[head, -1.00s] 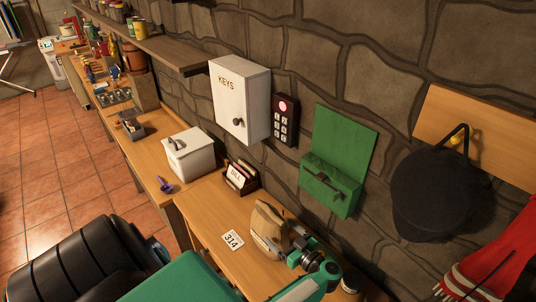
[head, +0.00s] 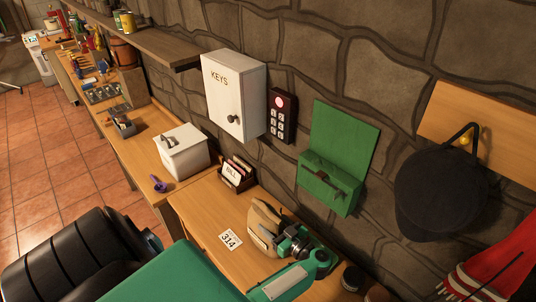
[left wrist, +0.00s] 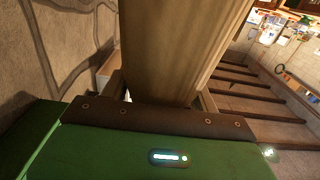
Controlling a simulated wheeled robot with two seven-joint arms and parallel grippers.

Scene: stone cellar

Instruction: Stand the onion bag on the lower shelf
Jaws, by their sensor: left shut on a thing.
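My left gripper (head: 287,240) is shut on a tan bag, the onion bag (head: 262,222), above the wooden desk (head: 200,205) near the wall. In the left wrist view the bag (left wrist: 185,45) fills the upper middle, its lower end between the fingers; its contents are hidden. In the head view it looks roughly upright, slightly tilted. A wooden wall shelf (head: 150,45) holding several pots and tins runs along the upper left; I cannot tell whether it is the lower shelf. My right gripper is not in view.
A number card (head: 230,240), a letter holder (head: 237,174) and a white box (head: 183,152) are on the worktops. On the wall are a white key cabinet (head: 234,95), a keypad (head: 283,115), an open green box (head: 330,180) and a dark cap (head: 437,190).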

